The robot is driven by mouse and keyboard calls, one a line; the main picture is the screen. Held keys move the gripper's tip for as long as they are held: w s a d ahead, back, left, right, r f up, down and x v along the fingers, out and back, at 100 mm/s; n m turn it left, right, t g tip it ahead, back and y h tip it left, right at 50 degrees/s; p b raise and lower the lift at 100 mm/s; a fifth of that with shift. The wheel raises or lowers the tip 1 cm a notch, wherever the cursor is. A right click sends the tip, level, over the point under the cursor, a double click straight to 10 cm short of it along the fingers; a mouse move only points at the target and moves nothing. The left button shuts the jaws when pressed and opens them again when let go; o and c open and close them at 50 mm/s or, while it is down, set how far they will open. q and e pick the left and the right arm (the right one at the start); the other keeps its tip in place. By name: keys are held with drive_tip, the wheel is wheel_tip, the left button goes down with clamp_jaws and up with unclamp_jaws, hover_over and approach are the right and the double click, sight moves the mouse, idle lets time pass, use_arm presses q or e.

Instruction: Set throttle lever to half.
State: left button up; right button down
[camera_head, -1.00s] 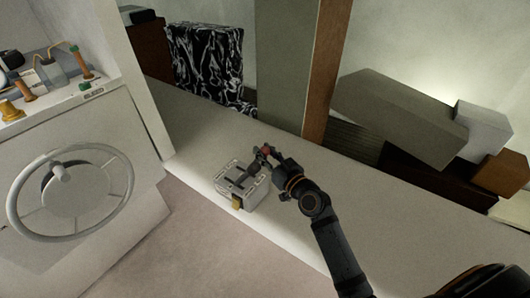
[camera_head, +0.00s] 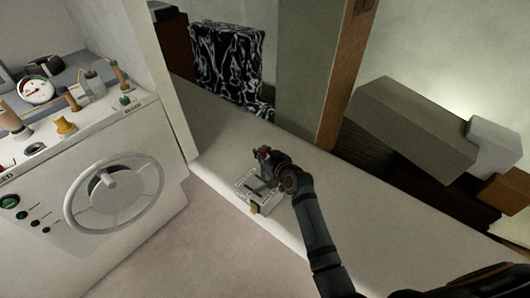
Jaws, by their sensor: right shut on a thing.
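The throttle box (camera_head: 250,190) is a small light-grey unit with a slotted top and a yellow-brown tab at its front. It sits on the white ledge. Its lever shows only as a small red knob (camera_head: 264,152) between my gripper's fingers; the rest of the lever is mostly hidden. My right gripper (camera_head: 265,156) is shut on the throttle lever at the knob, above the back of the box. My left gripper is not in view.
The long white ledge (camera_head: 390,225) is clear to the right of the box. A console with a steering wheel (camera_head: 114,193) stands at left. A black-and-white patterned block (camera_head: 226,60), a grey-green post (camera_head: 308,75) and grey boxes (camera_head: 415,130) stand behind.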

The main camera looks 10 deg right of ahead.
drive_tip(key=c, duration=1.3)
unclamp_jaws()
drive_tip(key=shift+c, duration=0.2)
drive_tip(key=shift+s+d, duration=0.1)
drive_tip(key=shift+s, duration=0.05)
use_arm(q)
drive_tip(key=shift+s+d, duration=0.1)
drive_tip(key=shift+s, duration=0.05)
use_arm(e)
drive_tip(key=v, duration=1.2)
